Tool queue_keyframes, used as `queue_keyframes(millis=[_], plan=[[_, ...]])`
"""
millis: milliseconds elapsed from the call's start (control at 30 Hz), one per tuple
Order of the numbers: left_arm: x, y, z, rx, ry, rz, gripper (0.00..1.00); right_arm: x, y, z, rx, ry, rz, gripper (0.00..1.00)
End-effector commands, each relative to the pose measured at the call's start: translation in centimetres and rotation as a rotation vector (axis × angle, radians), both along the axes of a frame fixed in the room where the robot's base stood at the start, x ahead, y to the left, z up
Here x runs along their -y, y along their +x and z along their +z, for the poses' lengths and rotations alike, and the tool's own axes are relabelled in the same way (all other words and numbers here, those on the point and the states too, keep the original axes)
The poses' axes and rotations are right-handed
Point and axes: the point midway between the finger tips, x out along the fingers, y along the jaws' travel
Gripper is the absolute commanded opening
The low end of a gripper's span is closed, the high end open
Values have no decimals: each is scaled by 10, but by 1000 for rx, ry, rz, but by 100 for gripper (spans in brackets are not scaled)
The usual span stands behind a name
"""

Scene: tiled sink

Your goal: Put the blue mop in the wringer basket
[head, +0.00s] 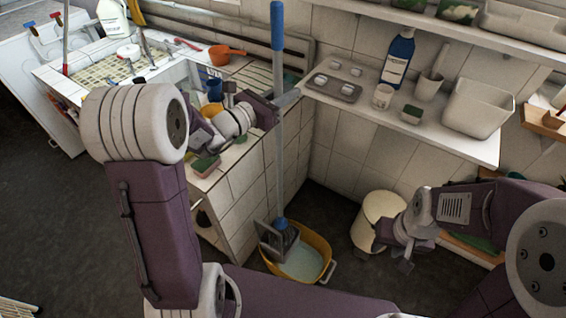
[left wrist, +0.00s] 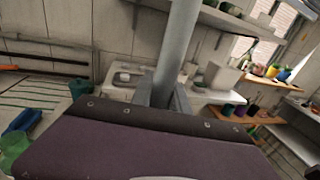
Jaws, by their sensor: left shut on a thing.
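The blue mop (head: 278,150) stands nearly upright in the head view, with a blue grip at the top, a grey shaft and a blue socket at its lower end. My left gripper (head: 287,98) is shut on the upper shaft, which also shows close up in the left wrist view (left wrist: 178,50). The grey wringer basket (head: 270,240) sits at the left side of a yellow bucket (head: 322,249) on the floor. The mop's lower end overlaps the basket; I cannot tell how deep it sits. My right gripper (head: 391,254) is empty and open, right of the bucket.
A tiled sink counter (head: 232,185) stands left of the bucket, with a sponge (head: 206,166) on its edge. A cream bin (head: 378,218) stands behind my right gripper. Dark floor is free in front of the bin.

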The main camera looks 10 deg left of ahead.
Motion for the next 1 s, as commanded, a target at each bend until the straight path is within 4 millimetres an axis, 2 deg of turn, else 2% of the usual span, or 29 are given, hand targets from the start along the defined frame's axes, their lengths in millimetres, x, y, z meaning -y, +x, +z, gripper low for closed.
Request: queue_keyframes(millis=[100, 400, 500, 700, 900, 1000], plan=[[0, 0, -28, -2, -3, 0, 0, 0, 0, -4, 0, 0, 0, 36], [0, 0, -84, 1, -2, 0, 0, 0, 0, -11, 0, 0, 0, 36], [0, 0, -93, 4, -1, 0, 0, 0, 0, -12, 0, 0, 0, 36], [0, 0, -99, 5, 0, 0, 0, 0, 0, -12, 0, 0, 0, 36], [0, 0, -131, 1, -2, 1, 0, 0, 0, -16, 0, 0, 0, 36], [0, 0, -140, 3, -1, 1, 0, 0, 0, -17, 0, 0, 0, 36]])
